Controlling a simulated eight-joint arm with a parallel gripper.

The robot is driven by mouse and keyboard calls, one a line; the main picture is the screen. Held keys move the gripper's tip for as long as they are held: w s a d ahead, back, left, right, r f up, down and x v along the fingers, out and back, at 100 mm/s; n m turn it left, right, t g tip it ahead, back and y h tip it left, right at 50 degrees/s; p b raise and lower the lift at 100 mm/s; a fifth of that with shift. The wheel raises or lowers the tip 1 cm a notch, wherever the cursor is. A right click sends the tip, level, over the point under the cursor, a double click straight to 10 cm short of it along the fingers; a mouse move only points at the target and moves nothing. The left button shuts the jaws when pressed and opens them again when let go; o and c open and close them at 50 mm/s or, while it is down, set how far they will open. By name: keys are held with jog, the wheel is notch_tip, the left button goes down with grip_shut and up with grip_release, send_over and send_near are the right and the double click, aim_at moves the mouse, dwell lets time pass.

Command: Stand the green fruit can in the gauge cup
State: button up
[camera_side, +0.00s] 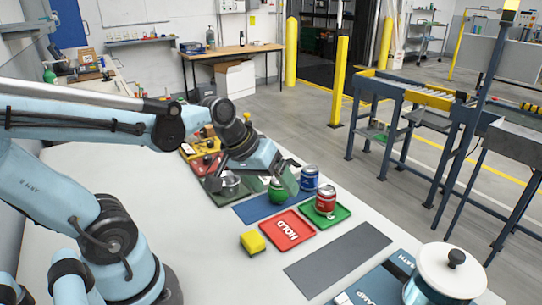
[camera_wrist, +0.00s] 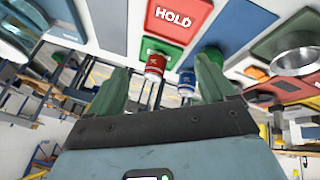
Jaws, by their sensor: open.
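The green fruit can (camera_side: 277,192) stands upright on the blue mat (camera_side: 250,212), partly covered by a finger of my gripper in the side view.
A red can (camera_side: 325,200) stands on a green tray (camera_side: 342,214). A blue can (camera_side: 310,178) stands behind it. The red HOLD tray (camera_side: 278,239) looks empty. A yellow block (camera_side: 252,242) and a bare dark mat (camera_side: 338,262) lie nearer. A white-lidded pot (camera_side: 450,270) is at lower right.

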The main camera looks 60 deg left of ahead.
jog(key=m, duration=0.1)
jog(key=d+m, duration=0.1)
jog(key=s+m, duration=0.1)
jog(key=m, duration=0.1)
jog(key=shift+s+d+r+t+y, duration=0.1)
jog(key=shift+d+r+t+y, duration=0.2)
jog(key=shift+r+y, duration=0.1)
jog(key=shift+o, duration=0.8)
jog(key=shift+s+d+r+m+t, duration=0.1)
jog(key=shift+d+m+t, duration=0.2)
jog(key=shift+m, duration=0.6)
jog(key=shift+a, duration=0.1)
